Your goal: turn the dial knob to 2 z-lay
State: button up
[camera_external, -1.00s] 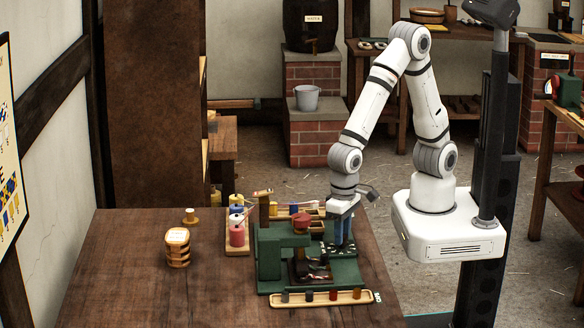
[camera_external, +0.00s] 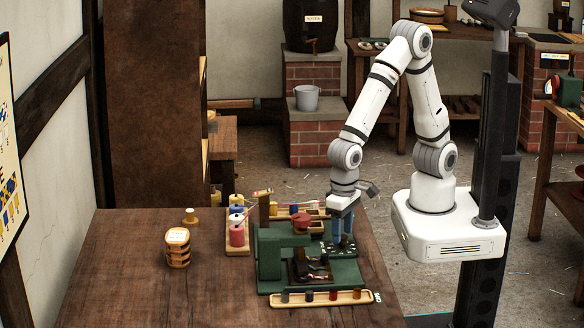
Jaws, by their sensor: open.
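The green machine (camera_external: 269,260) stands on the brown table, with a red knob-like part (camera_external: 303,221) on its top. A dark green panel with small pale marks (camera_external: 333,249) sits at its right side. My gripper (camera_external: 343,244) points straight down over this panel, its blue fingers apart. The dial knob and its 2 z-lay mark are too small or hidden by my fingers to make out. I cannot tell whether the fingers touch anything.
The table's front left is clear.

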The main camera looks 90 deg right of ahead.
aim_at(342, 236)
notch_tip(342, 236, up, 7)
jog(key=shift+f, duration=0.1)
dwell(0.6)
